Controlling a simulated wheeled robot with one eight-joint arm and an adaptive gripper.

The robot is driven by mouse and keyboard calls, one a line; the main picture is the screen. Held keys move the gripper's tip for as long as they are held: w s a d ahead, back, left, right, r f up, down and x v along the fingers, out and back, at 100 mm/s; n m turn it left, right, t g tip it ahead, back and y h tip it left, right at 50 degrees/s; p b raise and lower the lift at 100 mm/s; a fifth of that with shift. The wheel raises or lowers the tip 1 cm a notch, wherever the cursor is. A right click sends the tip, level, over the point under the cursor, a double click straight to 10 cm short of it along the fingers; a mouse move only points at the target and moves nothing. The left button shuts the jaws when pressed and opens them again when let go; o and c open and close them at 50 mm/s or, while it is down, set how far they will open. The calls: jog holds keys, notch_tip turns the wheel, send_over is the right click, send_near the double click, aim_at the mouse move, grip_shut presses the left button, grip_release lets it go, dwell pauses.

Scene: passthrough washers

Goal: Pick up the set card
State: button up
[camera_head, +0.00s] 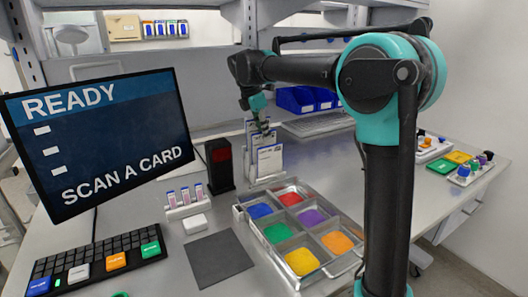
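White cards (269,158) stand upright in a rack in the middle of the bench; which one is the set card I cannot read. My gripper (263,127) points down at the top of this rack, just above or against the upper edges of the cards. The fingers are small and dark in this view. I cannot tell whether they are open or shut, or whether they touch a card.
A monitor (98,138) reading "READY, SCAN A CARD" stands left. A black reader-like box (220,166) with a red face is beside the rack. A tray (345,228) of coloured pieces lies in front, with a dark mat (218,259) and a keyboard (97,263) to its left.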

aim_at(267, 143)
jog(key=shift+x, duration=2.2)
jog(key=shift+f, duration=0.25)
jog(key=shift+c, duration=0.2)
grip_shut()
